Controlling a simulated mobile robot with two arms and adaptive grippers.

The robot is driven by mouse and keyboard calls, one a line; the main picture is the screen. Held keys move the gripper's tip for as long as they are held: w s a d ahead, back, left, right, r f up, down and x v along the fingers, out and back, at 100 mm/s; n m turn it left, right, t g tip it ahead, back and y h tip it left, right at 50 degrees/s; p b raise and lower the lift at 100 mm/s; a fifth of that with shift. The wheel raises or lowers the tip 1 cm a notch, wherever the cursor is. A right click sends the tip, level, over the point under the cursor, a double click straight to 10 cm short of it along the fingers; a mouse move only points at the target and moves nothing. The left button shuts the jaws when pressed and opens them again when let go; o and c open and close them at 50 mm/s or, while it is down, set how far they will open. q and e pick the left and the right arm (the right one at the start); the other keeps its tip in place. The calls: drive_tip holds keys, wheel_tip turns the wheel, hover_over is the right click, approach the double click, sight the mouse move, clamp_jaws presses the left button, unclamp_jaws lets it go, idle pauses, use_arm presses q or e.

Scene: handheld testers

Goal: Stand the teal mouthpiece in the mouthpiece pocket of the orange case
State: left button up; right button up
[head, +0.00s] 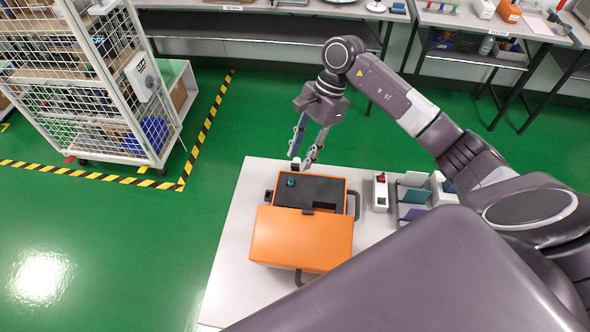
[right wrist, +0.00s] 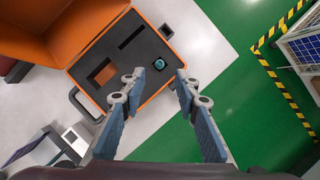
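The orange case (head: 302,240) stands open on the pale table, its lid towards me. Black foam (head: 322,187) fills its tray. The small teal mouthpiece (head: 291,181) is at the foam's far left corner; in the right wrist view it (right wrist: 159,63) appears as a round teal top in the foam. It seems upright; its base is hidden. My right gripper (head: 304,164) is open and empty, pointing down just behind the case's far edge. In the right wrist view its spread fingers (right wrist: 160,85) lie just below the mouthpiece, apart from it. My left gripper is not in view.
A white device with a red top (head: 380,191) and a rack with upright dividers (head: 411,194) stand right of the case. The foam also has a rectangular cutout (right wrist: 104,73) and a narrow slot (right wrist: 132,38). The table left of the case is clear.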

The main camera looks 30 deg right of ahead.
drive_tip(key=shift+b+v, duration=0.3)
drive_tip(key=shift+v, duration=2.05)
